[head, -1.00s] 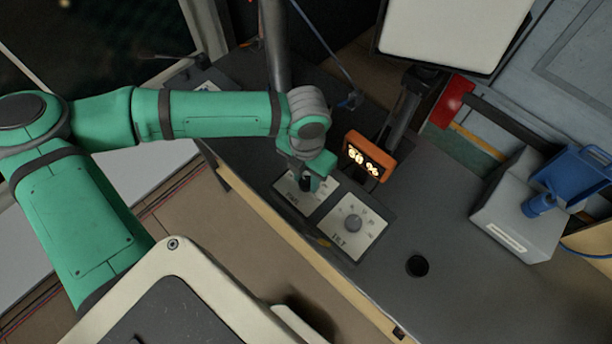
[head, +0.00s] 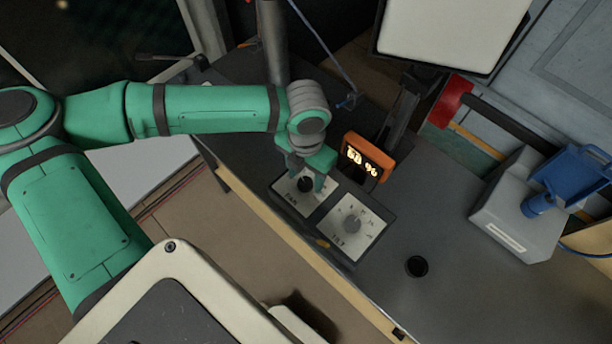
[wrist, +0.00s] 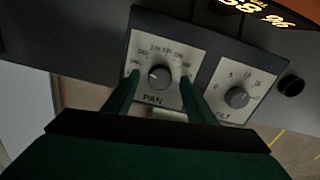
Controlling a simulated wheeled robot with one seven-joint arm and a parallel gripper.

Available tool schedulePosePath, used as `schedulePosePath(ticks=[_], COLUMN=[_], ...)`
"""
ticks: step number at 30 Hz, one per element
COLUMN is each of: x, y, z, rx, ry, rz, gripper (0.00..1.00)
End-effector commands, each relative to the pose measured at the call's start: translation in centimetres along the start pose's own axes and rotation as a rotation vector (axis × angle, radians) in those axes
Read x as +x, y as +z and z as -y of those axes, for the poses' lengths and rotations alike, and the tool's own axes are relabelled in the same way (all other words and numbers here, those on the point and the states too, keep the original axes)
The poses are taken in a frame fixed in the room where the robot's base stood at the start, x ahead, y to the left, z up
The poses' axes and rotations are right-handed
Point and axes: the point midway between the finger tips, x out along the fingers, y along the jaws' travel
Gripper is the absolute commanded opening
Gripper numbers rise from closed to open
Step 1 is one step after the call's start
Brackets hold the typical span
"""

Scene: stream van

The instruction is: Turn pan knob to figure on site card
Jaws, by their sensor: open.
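The pan knob (wrist: 159,76) is a dark round knob on a pale dial plate (wrist: 150,48) marked PAN in the wrist view. In the head view the pan knob (head: 305,184) shows just below my gripper (head: 304,176). In the wrist view my gripper (wrist: 160,95) is open, with one green finger on each side of the pan knob and gaps between. I cannot tell whether the fingertips are level with the knob. The knob's pointer is too small to read surely. I cannot make out a site card in these views.
The tilt knob (head: 352,224) sits on the neighbouring plate to the right. A dark round hole or cup (head: 417,266), a grey box (head: 520,207) and a blue object (head: 577,175) are to the right.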

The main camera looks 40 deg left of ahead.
Motion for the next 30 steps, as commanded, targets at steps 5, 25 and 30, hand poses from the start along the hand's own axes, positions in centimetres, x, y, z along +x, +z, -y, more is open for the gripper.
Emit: schedulePosePath(ticks=[5,25,30], x=[-3.4,-9.4,-9.4], y=[0.1,0.0,0.0], z=[0.0,0.0,0.0], rx=[0.003,-0.001,-0.001], ry=[0.003,-0.001,-0.001], rz=[0.003,0.001,0.001], gripper=[0.51,0.51,0.51])
